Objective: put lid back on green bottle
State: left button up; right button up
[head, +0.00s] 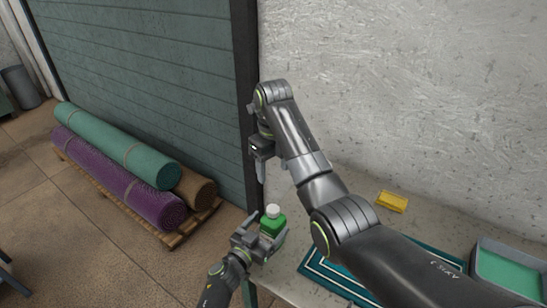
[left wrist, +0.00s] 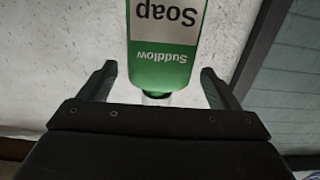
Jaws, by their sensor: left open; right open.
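The green bottle (head: 272,224) stands upright near the left end of the table, with a white top (head: 273,211) on it. In the left wrist view the bottle (left wrist: 165,72) appears upside down, with a "Suddlow Soap" label; its pale top (left wrist: 157,98) is partly hidden by my gripper. My left gripper (head: 263,238) is open, with its fingers on either side of the bottle; gaps show between them and the bottle in the wrist view. My right gripper (head: 261,170) is open and empty, pointing down above and slightly left of the bottle. No separate lid is visible.
A yellow sponge (head: 391,202) lies on the table (head: 350,193) near the wall. A teal-bordered mat (head: 322,272) is partly under my right arm. A grey tray with green inside (head: 510,270) is at right. Rolled rugs (head: 118,190) lie on a pallet on the floor at left.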

pick_arm(q)
jog(key=p+v, duration=0.1)
jog(key=v, duration=1.1)
jog(key=shift+s, duration=0.25)
jog(key=shift+a, duration=0.1)
